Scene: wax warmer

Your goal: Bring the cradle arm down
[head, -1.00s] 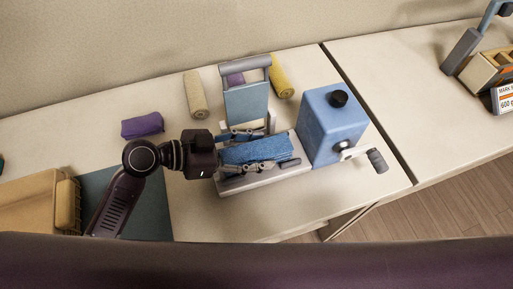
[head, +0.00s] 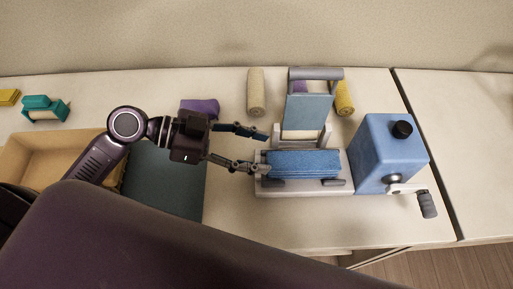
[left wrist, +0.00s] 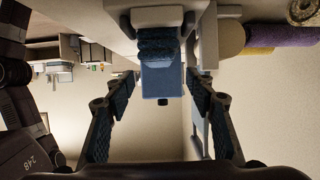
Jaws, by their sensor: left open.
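The cradle arm (head: 310,106) is raised, with a blue-grey panel and a grey bar across its top. It stands at the back of a light grey base (head: 305,188). A blue textured roll (head: 303,164) lies on the base in front of it, and it also shows in the left wrist view (left wrist: 157,42). My left gripper (head: 266,153) is open and empty at the left end of the base, its fingertips close to the roll's left end and left of the cradle arm. Its spread fingers also show in the left wrist view (left wrist: 160,76). My right gripper is not visible.
A blue box (head: 386,150) with a black knob and a side crank (head: 426,203) stands right of the base. Cream (head: 256,92) and yellow (head: 345,98) rolls lie behind. A purple cloth (head: 199,107), a dark mat (head: 165,180) and a tan tray (head: 45,155) are to the left.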

